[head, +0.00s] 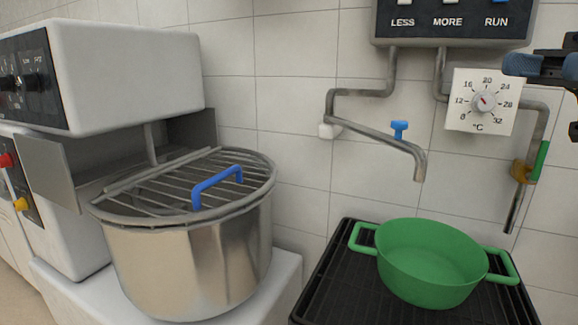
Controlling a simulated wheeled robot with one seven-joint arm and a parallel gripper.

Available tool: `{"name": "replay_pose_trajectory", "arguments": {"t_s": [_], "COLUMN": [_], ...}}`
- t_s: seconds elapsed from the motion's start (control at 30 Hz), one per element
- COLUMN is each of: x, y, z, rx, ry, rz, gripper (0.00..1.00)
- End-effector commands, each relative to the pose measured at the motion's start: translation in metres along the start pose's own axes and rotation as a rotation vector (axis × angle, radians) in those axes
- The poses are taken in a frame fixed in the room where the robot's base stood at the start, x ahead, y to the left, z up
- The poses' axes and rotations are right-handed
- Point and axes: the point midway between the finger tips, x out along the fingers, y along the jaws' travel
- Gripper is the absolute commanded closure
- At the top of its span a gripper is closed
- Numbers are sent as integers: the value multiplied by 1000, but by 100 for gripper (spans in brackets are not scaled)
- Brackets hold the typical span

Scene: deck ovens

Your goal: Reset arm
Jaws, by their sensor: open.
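My gripper (546,66) shows at the far right edge, partly cut off by the frame. It is dark with blue finger parts, and the jaws are open with nothing seen between them. It appears in front of the tiled wall, beside the temperature dial (485,101) and higher than the green pot (432,262). Most of my arm is out of view.
The pot stands on a black grated stand (340,275) below a metal spout (419,165) with a blue tap. A pipe with a green handle (540,160) hangs at right. A mixer (115,75) with a steel bowl (195,265) and blue-handled guard (217,184) stands left. A control box (450,32) is above.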

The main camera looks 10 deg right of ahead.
Motion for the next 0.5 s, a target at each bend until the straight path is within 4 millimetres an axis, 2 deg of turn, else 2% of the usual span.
{"name": "replay_pose_trajectory", "arguments": {"t_s": [0.27, 0.5], "x": [10, 24], "y": [16, 37], "z": [20, 52], "rx": [56, 142], "ry": [46, 110], "rz": [51, 132], "gripper": [42, 42]}}
